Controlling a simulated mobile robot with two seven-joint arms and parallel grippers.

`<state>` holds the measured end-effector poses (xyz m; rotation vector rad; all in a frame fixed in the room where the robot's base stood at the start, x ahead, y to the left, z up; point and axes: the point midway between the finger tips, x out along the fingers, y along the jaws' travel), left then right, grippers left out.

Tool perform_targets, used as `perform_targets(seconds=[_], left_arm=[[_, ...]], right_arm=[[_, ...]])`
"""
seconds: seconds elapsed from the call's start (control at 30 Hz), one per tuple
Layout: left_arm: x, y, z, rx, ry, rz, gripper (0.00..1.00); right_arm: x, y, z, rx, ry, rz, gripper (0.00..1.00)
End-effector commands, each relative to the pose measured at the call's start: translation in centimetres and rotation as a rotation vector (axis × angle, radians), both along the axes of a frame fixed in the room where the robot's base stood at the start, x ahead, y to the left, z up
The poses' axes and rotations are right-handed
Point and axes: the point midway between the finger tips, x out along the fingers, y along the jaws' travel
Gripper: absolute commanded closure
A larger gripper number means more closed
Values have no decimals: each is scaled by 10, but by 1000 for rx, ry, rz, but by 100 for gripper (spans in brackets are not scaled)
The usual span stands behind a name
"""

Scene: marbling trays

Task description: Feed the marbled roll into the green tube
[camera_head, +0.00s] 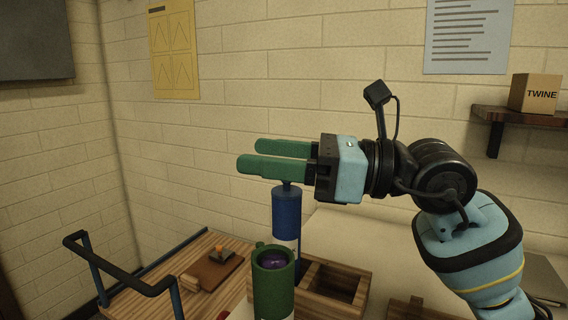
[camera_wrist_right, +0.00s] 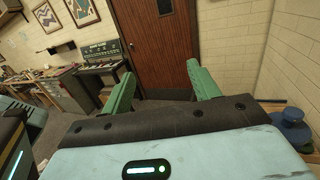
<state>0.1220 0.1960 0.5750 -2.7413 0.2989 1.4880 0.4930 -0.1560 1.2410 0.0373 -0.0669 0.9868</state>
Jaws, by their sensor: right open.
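The green tube (camera_head: 273,290) stands upright at the lower middle of the head view, with its mouth facing up. A rounded dark purple end, which looks like the marbled roll (camera_head: 272,260), shows inside that mouth; how deep it reaches is hidden. My right gripper (camera_head: 248,155) is above and behind the tube, fingers pointing left. In the right wrist view its two green fingers (camera_wrist_right: 161,72) are spread apart with nothing between them. My left gripper is in neither view.
A blue tube (camera_head: 286,212) with a knobbed top stands behind the green one, close under the right fingers. A wooden compartment box (camera_head: 355,300) is right of it. A wooden trolley top (camera_head: 150,295) with a brown board (camera_head: 215,268) is at left. A shelf (camera_head: 520,116) holds a TWINE box (camera_head: 537,93).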

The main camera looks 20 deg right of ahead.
Motion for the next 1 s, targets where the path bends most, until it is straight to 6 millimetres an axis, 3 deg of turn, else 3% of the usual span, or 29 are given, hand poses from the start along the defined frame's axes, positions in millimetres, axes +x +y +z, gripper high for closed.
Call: perform_targets(seconds=[0.13, 0.67, 1.0], left_arm=[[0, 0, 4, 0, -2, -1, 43], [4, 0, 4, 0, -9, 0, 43], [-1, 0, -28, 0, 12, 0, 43]], right_arm=[[-1, 0, 26, 0, -6, 0, 39], [-105, 33, 33, -2, -8, 2, 39], [-120, 39, 31, 1, 0, 3, 39]])
